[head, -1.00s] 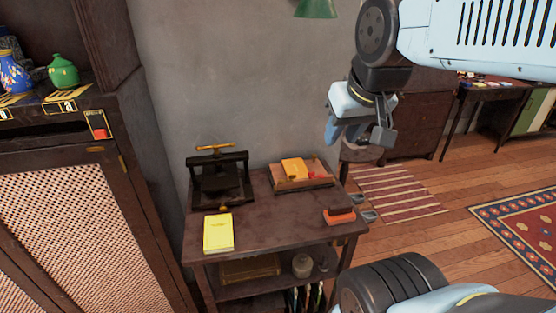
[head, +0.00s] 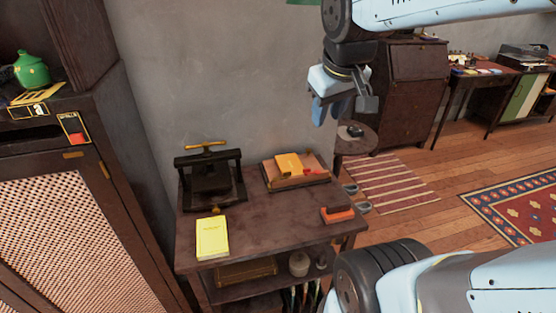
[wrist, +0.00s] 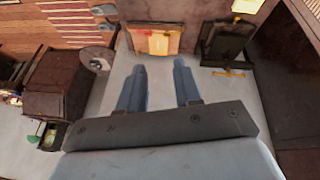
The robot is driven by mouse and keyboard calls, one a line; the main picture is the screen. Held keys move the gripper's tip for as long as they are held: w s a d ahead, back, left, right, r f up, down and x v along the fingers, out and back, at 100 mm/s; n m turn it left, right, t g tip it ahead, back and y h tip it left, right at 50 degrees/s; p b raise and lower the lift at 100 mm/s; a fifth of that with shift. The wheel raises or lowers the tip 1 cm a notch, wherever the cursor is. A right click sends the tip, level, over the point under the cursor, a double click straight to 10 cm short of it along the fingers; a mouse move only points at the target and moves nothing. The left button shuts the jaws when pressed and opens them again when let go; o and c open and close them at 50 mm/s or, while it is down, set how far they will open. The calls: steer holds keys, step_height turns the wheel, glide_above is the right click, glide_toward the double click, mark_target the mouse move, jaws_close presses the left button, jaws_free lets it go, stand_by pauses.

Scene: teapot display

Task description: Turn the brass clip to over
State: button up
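My gripper (head: 334,110) hangs in the air above and to the right of the small dark table, away from everything on it. In the wrist view its two blue fingers (wrist: 160,66) are apart with nothing between them. A wooden tray (head: 316,180) with a yellow-orange item (head: 288,164) and a small red piece lies at the table's back right. Small brass-coloured bits show at its edge, too small to tell whether one is the brass clip. A black press (head: 209,178) with a brass handle (head: 205,146) stands at the back left. The clip's position cannot be told.
A yellow book (head: 212,238) and an orange-and-dark block (head: 338,214) lie on the table (head: 265,225). A tall cabinet (head: 75,190) with a green pot (head: 31,69) stands left. A small round table (head: 357,142) stands right of the tray.

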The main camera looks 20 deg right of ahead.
steer(key=w+f+n+g, duration=0.1)
steer(key=w+f+n, duration=0.3)
steer(key=w, duration=0.3)
steer(key=w+f+n+g, duration=0.2)
steer(key=w+f+n, duration=0.15)
steer(key=w, duration=0.35)
steer(key=n+g, duration=0.2)
steer(key=n, duration=0.6)
glide_above(288, 172)
step_height(288, 172, down, 13)
steer(key=shift+y, duration=0.4)
step_height(288, 172, down, 13)
steer(key=shift+w, duration=0.15)
steer(key=shift+c, duration=0.5)
jaws_close()
